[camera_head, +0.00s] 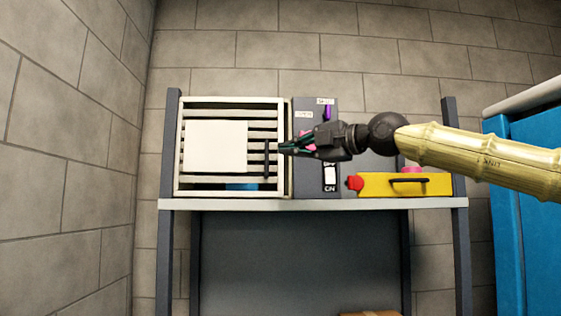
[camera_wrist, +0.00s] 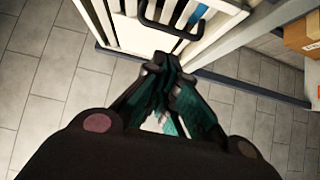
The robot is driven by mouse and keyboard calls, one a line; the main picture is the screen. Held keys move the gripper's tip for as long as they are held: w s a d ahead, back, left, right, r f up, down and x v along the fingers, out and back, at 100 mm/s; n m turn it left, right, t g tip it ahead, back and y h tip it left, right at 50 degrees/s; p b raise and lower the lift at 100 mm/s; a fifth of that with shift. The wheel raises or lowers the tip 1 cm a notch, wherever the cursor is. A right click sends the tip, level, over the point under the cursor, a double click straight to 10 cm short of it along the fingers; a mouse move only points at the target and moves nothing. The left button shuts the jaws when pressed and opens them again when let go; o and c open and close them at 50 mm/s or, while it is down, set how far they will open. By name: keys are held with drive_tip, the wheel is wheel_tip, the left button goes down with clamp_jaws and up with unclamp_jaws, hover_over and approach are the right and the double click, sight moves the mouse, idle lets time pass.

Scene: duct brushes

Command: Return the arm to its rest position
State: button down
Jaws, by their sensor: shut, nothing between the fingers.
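My gripper (camera_head: 284,148) is at the end of my yellow arm, which reaches in from the right in the head view. Its fingers point left, in front of the right edge of a white slatted cabinet door (camera_head: 187,186). In the wrist view the fingertips (camera_wrist: 160,62) are together with nothing between them. The door's dark handle (camera_head: 267,158) is just left of the fingertips in the head view. It also shows above the fingertips in the wrist view (camera_wrist: 166,28). I cannot tell whether the fingers touch it.
A grey panel (camera_head: 313,183) with switches is behind my gripper. A yellow box (camera_head: 430,186) with a red knob stands on the shelf (camera_head: 300,204) at right. A blue cabinet (camera_head: 520,240) is far right. Cardboard boxes (camera_wrist: 302,34) show upper right in the wrist view. Floor tiles look clear.

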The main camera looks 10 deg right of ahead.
drive_tip(key=shift+w+d+f+b+v, duration=0.15)
drive_tip(key=shift+b+v, duration=0.2)
drive_tip(key=shift+v, duration=0.55)
drive_tip(key=shift+w+d+b+v, duration=0.15)
drive_tip(key=shift+b+v, duration=0.25)
drive_tip(key=shift+v, duration=0.5)
drive_tip(key=shift+w+d+f+b+v, duration=0.15)
drive_tip(key=shift+b+v, duration=0.2)
drive_tip(key=shift+v, duration=0.6)
